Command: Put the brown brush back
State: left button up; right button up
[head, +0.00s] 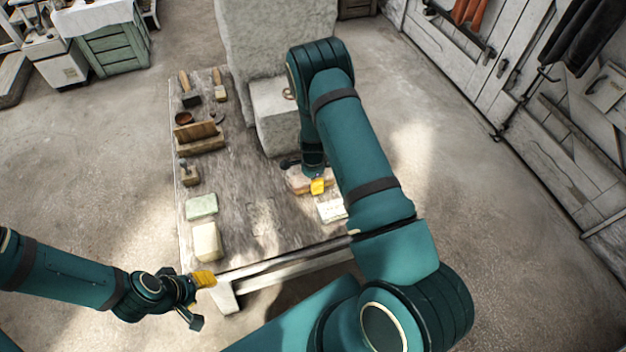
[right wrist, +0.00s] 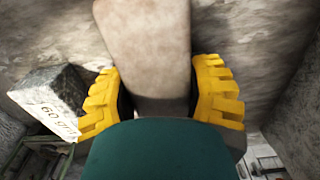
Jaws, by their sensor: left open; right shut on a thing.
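My right gripper (head: 317,186) is low over the right side of the workbench. In the right wrist view its yellow fingers (right wrist: 160,97) are shut on a long, smooth, tan-brown thing (right wrist: 150,45), which looks like the brown brush (head: 296,181); no bristles show. My right arm hides part of it in the head view, and I cannot tell whether it touches the bench. My left gripper (head: 199,300) is open and empty, off the bench's front left corner.
The wooden workbench (head: 245,205) is bare in its middle. A white grit block (head: 332,210) lies close to the right gripper; it also shows in the right wrist view (right wrist: 50,100). Green (head: 202,206) and cream (head: 207,242) blocks and several tools line the left edge. Stone blocks (head: 275,110) stand behind.

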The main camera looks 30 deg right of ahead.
jog(key=o, duration=1)
jog(key=shift+o, duration=0.2)
jog(key=shift+r, duration=0.2)
notch_tip(320, 180, up, 12)
jog(key=p, duration=0.3)
jog(key=shift+f, duration=0.15)
jog(key=s+a+n+y, duration=0.2)
jog(key=s+a+n, duration=0.7)
jog(key=a, duration=0.2)
jog(key=s+a+n+t+y, duration=0.1)
jog(key=s+a+n+y, duration=0.1)
jog(key=s+a+n, duration=0.7)
jog(key=shift+a+r+n+t, duration=0.25)
jog(key=shift+a+n, duration=0.25)
jog(key=shift+a, duration=0.6)
